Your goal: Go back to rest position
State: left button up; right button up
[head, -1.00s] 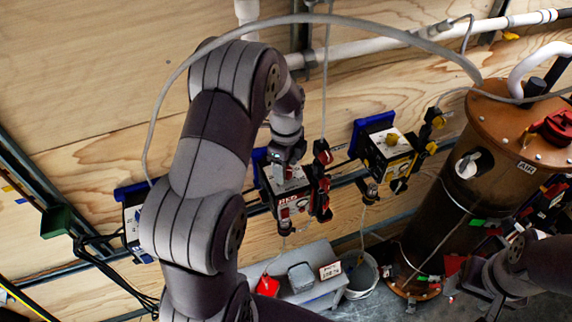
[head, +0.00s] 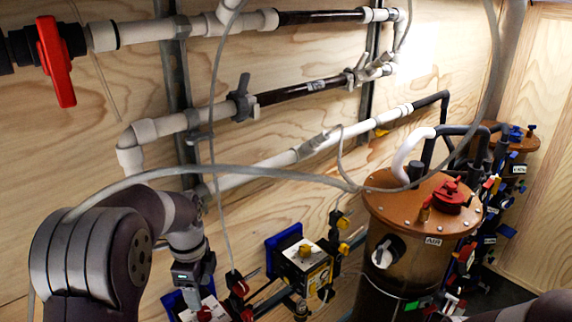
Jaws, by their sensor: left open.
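My left arm comes in from the lower left. Its gripper (head: 196,275) hangs down in front of the plywood wall, just above a white-topped filter box (head: 208,308) at the bottom edge. The jaws are small and partly hard to see, but they are open, and I see nothing held in them. I cannot tell whether they touch the box. Part of my right arm (head: 530,309) shows at the bottom right edge; its gripper is out of view.
A yellow-sided filter box (head: 306,267) is on the wall right of my left gripper. A brown tank (head: 390,262) marked AIR stands further right. White and dark pipes with a red-handled valve (head: 56,62) run above. A grey hose (head: 250,172) arcs across in front.

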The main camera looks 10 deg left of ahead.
pick_arm(q)
jog(key=s+d+f+n+t, duration=0.2)
jog(key=s+d+n, duration=0.5)
jog(key=s+n, duration=0.6)
notch_tip(320, 180, down, 11)
jog(key=s+d+n+b, duration=0.1)
jog(key=n+b, duration=0.2)
jog(key=b, duration=0.6)
jog(key=shift+n+g, duration=0.4)
jog(key=shift+a, duration=0.1)
